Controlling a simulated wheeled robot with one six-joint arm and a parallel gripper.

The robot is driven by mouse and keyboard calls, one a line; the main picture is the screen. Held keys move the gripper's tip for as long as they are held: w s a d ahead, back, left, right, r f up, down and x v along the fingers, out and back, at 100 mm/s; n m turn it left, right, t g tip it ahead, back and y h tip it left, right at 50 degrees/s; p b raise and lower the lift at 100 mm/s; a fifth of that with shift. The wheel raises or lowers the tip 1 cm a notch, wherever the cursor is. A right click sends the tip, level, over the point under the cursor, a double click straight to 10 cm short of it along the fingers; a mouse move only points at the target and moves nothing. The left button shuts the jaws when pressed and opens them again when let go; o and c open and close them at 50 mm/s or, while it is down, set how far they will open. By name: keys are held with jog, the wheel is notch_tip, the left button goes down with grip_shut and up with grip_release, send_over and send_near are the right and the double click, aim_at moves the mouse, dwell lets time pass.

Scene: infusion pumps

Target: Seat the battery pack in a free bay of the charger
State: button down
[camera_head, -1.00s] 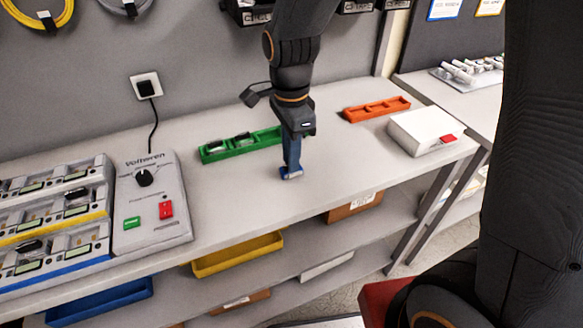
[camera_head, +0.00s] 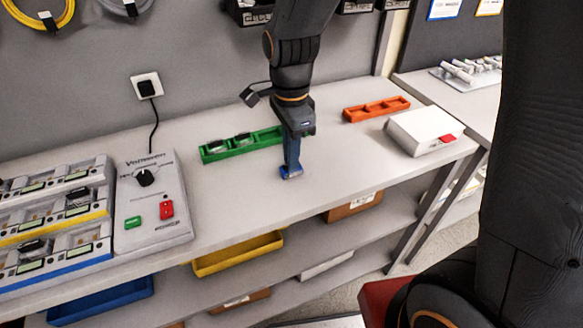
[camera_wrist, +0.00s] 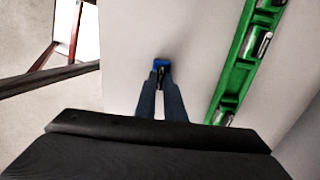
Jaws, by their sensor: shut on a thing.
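My gripper (camera_head: 291,172) points straight down over the bare table in front of the green tray. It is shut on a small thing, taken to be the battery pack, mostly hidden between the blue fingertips. In the wrist view the fingertips (camera_wrist: 161,70) close around something dark. I cannot tell if it touches the table. At the left stands a bank of bays with yellow and blue strips (camera_head: 60,232), beside a grey control box (camera_head: 150,205) with a dial and a cord to the wall socket. This looks like the charger; some bays hold dark packs.
An orange tray (camera_head: 377,108) and a white box (camera_head: 420,130) with a red patch stand right. The table between control box and gripper is clear.

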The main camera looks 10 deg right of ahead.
jog(key=shift+r+p, duration=2.9)
jog(key=shift+r, duration=0.1)
